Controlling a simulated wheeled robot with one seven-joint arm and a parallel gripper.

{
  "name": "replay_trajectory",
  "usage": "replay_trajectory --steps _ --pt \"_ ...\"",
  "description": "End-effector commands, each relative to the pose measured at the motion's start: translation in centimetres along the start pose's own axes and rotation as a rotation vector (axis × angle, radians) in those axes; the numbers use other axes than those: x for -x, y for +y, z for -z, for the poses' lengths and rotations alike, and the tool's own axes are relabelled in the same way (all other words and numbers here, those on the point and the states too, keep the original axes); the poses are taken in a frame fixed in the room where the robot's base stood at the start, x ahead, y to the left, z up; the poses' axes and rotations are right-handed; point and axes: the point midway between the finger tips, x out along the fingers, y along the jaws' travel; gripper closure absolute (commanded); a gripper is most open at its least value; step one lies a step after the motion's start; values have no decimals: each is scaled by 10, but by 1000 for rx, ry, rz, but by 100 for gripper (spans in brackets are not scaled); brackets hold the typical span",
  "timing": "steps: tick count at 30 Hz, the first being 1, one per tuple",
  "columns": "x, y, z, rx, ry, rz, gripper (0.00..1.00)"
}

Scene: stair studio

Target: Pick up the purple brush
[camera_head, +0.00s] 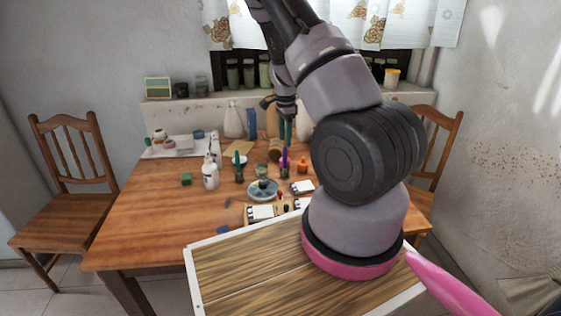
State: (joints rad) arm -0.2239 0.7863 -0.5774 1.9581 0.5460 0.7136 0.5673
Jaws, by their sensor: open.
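A slim purple upright item, which looks like the purple brush (284,159), stands among small objects near the middle of the wooden table (150,215). Its lower end seems to sit in a small dark holder; the detail is too small to tell. My gripper (286,132) hangs pointing down above the far part of the table, close above the purple item in the picture. Two teal finger-like parts show under it. It is open, and I see nothing held in it. My arm covers the right part of the table.
A green upright item (238,164) and white bottles (210,175) stand left of the brush. A plate (263,190) lies in front. An orange bottle (303,164) stands to the right. Chairs (65,180) flank the table. The table's front left is clear.

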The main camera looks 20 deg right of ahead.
Motion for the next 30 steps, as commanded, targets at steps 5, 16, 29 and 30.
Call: replay_trajectory --steps 5,16,29,30 --pt "-30 1 0 -1 -2 -4 44" --pt "-68 -2 2 0 -2 -4 44" --pt "-100 -6 3 2 -1 0 44" --pt "-100 -6 3 2 -2 0 44"
